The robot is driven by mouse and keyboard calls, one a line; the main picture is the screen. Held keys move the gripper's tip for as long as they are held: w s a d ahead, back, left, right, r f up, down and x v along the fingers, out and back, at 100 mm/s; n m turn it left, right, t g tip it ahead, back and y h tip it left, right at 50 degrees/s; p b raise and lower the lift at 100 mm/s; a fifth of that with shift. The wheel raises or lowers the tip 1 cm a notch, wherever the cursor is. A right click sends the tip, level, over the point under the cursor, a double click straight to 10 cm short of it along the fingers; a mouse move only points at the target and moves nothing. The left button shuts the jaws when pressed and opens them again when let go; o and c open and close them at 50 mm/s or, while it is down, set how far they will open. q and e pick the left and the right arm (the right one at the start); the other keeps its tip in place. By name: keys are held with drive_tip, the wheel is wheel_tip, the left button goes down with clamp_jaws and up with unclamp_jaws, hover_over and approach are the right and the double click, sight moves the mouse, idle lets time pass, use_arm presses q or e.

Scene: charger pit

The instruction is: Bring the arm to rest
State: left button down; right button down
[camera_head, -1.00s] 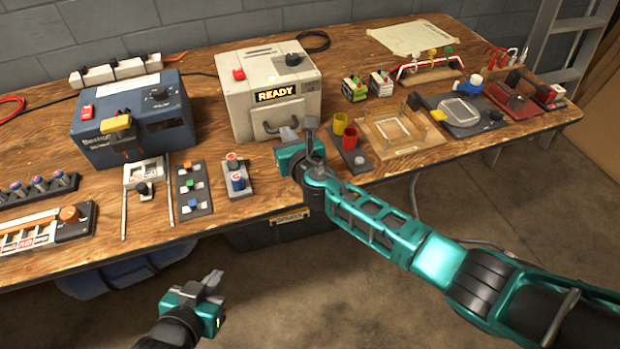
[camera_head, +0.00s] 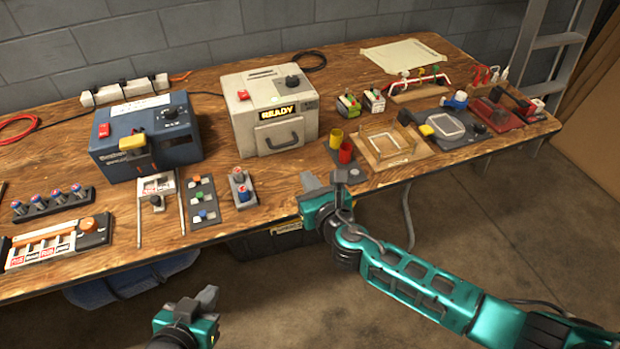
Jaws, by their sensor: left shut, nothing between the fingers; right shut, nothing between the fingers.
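My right gripper (camera_head: 325,183) is at the front edge of the wooden workbench (camera_head: 270,200), with its teal arm reaching in from the lower right. Its fingers are shut with nothing seen between them. My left gripper (camera_head: 203,300) is low in front of the bench, over the floor, at the bottom of the picture. It is shut and empty. Most of the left arm is out of the picture.
A cream box (camera_head: 262,115) reading READY and a blue box (camera_head: 135,160) stand on the bench. Red and yellow cups (camera_head: 345,152) and a wooden frame tray (camera_head: 410,160) lie near the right gripper. The floor (camera_head: 480,240) at right is clear.

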drive_tip(key=s+d+f+n+g+h, duration=0.1)
drive_tip(key=s+d+n, duration=0.4)
drive_tip(key=n, duration=0.6)
drive_tip(key=s+d+f+n+g+h, duration=0.1)
drive_tip(key=s+d+f+n, duration=0.3)
drive_tip(key=s+n, duration=0.5)
drive_tip(key=s+d+f+n+g+h, duration=0.1)
drive_tip(key=s+d+n, duration=0.5)
drive_tip(key=n, duration=0.8)
drive_tip(key=shift+s+d+f+n+g, duration=0.4)
drive_tip(key=shift+s+f, duration=0.3)
drive_tip(key=shift+f, duration=0.15)
